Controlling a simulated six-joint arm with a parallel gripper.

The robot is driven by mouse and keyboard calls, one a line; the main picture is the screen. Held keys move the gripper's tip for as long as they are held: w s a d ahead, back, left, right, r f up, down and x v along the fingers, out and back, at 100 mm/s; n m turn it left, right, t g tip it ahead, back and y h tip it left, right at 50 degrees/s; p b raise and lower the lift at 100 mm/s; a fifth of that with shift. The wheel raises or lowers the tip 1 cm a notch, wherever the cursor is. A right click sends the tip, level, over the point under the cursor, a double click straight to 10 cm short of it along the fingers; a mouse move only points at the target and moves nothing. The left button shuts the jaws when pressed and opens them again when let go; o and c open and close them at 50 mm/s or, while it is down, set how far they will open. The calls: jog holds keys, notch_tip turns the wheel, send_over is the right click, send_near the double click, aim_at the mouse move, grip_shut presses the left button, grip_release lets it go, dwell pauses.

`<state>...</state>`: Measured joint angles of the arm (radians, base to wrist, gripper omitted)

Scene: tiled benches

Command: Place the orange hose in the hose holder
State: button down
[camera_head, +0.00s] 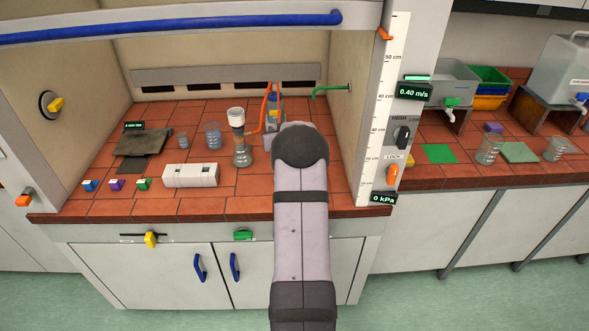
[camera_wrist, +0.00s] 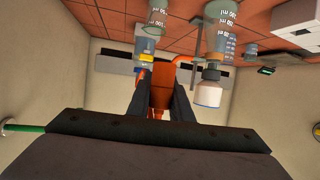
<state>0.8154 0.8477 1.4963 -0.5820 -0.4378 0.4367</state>
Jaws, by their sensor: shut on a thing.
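My gripper (camera_wrist: 160,95) shows in the wrist view, its two dark fingers shut on an orange piece (camera_wrist: 162,78), which looks like the end of the orange hose. The view is upside down. A thin orange stretch of hose also shows (camera_wrist: 184,63) beside the fingers. I cannot make out the hose holder for certain in either view.
A white-and-black cylinder (camera_head: 236,117) stands above the flask. Beakers (camera_head: 212,136) and a white block (camera_head: 190,176) lie left. A green hose (camera_head: 331,88) comes from the right wall of the hood.

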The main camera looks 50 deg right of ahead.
jog(key=s+d+f+b, duration=0.2)
jog(key=s+d+f, duration=0.1)
jog(key=s+d, duration=0.6)
jog(key=shift+s+a+f+p, duration=0.15)
jog(key=shift+s+f+p, duration=0.2)
jog(key=shift+f, duration=1.25)
jog(key=shift+s+a+f+p, duration=0.1)
jog(key=shift+f+p, duration=0.4)
jog(key=shift+f, duration=1.15)
jog(key=shift+s+a+f+p, duration=0.15)
jog(key=shift+s+f+p, duration=0.2)
jog(key=shift+f, duration=1.25)
jog(key=shift+w+f, duration=0.1)
jog(key=shift+f, duration=0.05)
jog(key=shift+f, duration=0.25)
jog(key=c, duration=1.6)
grip_release()
jog(key=shift+r, duration=0.1)
jog(key=shift+r, duration=0.15)
jog(key=shift+b+v, duration=1.6)
jog(key=shift+v, duration=4.4)
jog(key=shift+r, duration=0.1)
